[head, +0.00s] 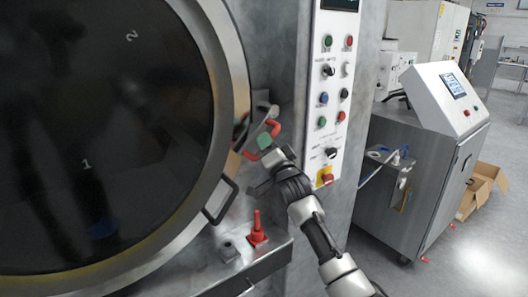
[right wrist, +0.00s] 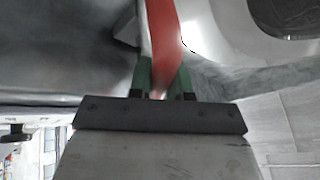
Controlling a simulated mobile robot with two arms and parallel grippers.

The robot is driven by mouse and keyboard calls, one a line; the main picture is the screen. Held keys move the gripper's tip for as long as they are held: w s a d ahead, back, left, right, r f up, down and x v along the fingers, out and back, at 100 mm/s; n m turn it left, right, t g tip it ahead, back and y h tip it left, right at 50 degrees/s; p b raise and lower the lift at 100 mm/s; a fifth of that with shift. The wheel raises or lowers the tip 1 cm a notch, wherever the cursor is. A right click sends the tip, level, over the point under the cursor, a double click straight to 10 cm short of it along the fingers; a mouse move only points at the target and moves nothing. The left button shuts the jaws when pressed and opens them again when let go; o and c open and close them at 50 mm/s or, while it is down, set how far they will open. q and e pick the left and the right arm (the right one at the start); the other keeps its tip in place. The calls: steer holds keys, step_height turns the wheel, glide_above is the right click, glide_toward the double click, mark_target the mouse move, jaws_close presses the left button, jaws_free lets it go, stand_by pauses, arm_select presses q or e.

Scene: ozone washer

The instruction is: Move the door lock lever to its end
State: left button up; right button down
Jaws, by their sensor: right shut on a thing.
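The door lock lever (head: 272,127) has a red grip and sits at the right rim of the large round door (head: 228,60). My right gripper (head: 262,146) reaches it from below right. In the right wrist view the lever (right wrist: 165,35) is a red bar that runs down between the green fingertips of my right gripper (right wrist: 161,82). The fingers are shut on the lever. Part of the lever is hidden by the gripper in the head view. My left gripper is in neither view.
A control panel (head: 318,115) with buttons is right of the lever. A black door handle (head: 221,200) is below left of the gripper. A steel cabinet (head: 420,165) and a cardboard box (head: 482,188) are farther right.

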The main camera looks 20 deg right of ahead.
steer(key=w+d+f+n+g+y+b, duration=0.2)
steer(key=d+n+y, duration=0.4)
steer(key=n, duration=0.8)
steer(key=shift+f+n+g+y+b, duration=0.35)
steer(key=shift+g+y+b, duration=0.25)
steer(key=shift+y, duration=0.5)
steer(key=shift+w+d, duration=0.1)
steer(key=shift+d, duration=0.05)
steer(key=c, duration=1.1)
jaws_free()
steer(key=shift+w, duration=0.1)
steer(key=shift+o, duration=0.2)
steer(key=b+v, duration=0.3)
steer(key=v, duration=0.8)
